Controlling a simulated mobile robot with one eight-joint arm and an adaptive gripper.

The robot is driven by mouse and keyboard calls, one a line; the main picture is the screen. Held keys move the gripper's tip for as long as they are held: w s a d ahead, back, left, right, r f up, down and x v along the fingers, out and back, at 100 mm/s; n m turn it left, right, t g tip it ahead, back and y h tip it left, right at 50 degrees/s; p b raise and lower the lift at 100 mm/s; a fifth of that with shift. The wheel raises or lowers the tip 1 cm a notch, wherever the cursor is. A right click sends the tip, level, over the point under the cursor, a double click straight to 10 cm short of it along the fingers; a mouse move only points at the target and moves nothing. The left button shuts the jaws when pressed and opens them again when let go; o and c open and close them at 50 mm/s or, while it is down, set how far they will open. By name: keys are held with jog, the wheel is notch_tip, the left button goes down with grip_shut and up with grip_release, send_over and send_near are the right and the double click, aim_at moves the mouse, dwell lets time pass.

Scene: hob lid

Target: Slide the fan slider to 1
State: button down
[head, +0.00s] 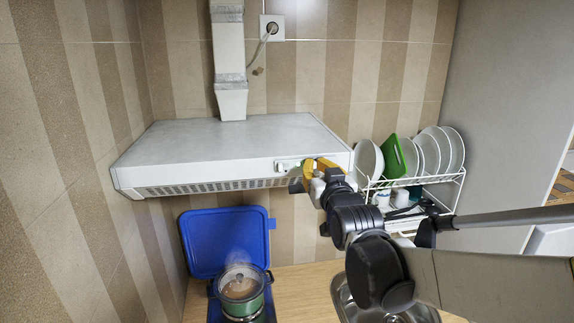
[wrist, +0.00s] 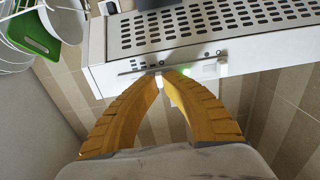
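The range hood (head: 230,150) hangs on the wall in the head view, with a small control panel (head: 288,166) at the right of its front face. In the wrist view the hood's front (wrist: 255,50) shows a thin slider slot (wrist: 130,73). My gripper (head: 312,166) is at the hood front, just right of the panel. In the wrist view my gripper's yellow fingertips (wrist: 165,74) come together at the slot. They look shut on the fan slider, whose small knob is mostly hidden between them. A green glow shows beside the right fingertip. The position marks are too small to read.
A steaming pot (head: 240,288) stands on the hob below, in front of a raised blue lid (head: 226,240). A dish rack (head: 440,192) with plates and a green board (head: 393,155) is right of the hood. A sink (head: 350,305) lies below my arm.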

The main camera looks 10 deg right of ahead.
jog(key=shift+d+b, duration=0.1)
jog(key=shift+b, duration=0.3)
jog(key=shift+d, duration=0.45)
jog(key=c, duration=1.8)
grip_release()
jog(key=shift+a, duration=0.1)
jog(key=shift+o, duration=1.3)
jog(key=shift+a, duration=0.3)
jog(key=s, duration=1.2)
jog(key=shift+d, duration=0.15)
